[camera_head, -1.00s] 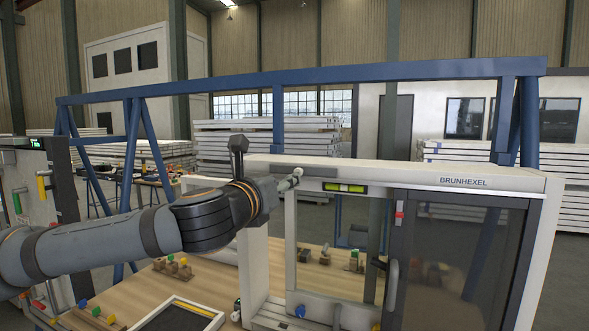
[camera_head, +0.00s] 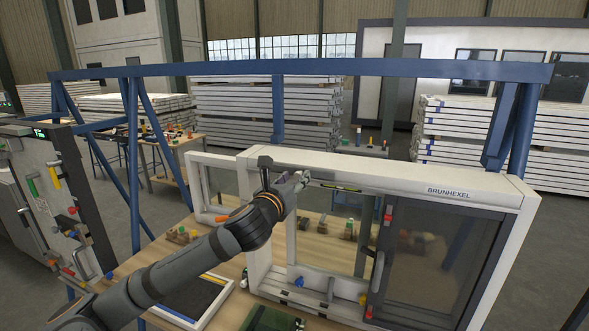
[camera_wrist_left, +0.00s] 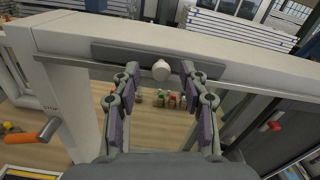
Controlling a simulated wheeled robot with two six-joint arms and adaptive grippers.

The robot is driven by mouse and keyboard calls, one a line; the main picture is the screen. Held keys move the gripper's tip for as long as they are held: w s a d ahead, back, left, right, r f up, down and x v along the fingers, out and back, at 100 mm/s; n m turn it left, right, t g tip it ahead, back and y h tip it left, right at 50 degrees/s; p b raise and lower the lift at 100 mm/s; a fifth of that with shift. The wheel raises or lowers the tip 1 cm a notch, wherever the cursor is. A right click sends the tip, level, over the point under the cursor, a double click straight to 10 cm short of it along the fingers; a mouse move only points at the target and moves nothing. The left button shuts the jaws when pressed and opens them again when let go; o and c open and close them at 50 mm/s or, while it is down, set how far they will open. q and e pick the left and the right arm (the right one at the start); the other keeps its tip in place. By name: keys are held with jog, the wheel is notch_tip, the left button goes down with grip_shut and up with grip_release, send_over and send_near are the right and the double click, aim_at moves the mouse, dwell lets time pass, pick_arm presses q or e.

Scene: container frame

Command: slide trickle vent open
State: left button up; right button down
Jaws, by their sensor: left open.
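The trickle vent (camera_wrist_left: 212,70) is a grey strip along the upper rail of the white window frame, with a round pale knob (camera_wrist_left: 161,70) on it. In the left wrist view the knob shows between the two fingers of my left gripper (camera_wrist_left: 160,77), which is open with its purple pads spread on both sides. No contact with the knob is visible. In the head view my left gripper (camera_head: 300,179) is at the upper left of the window frame (camera_head: 400,183) and hides most of the vent. My right gripper is in neither view.
A dark sliding sash (camera_head: 440,255) fills the frame's right side. An orange handle (camera_wrist_left: 48,131) is at the left in the wrist view. A blue beam (camera_head: 400,71) runs behind.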

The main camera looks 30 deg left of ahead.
pick_arm(q)
jog(key=shift+w, duration=0.15)
grip_shut()
dwell(0.4)
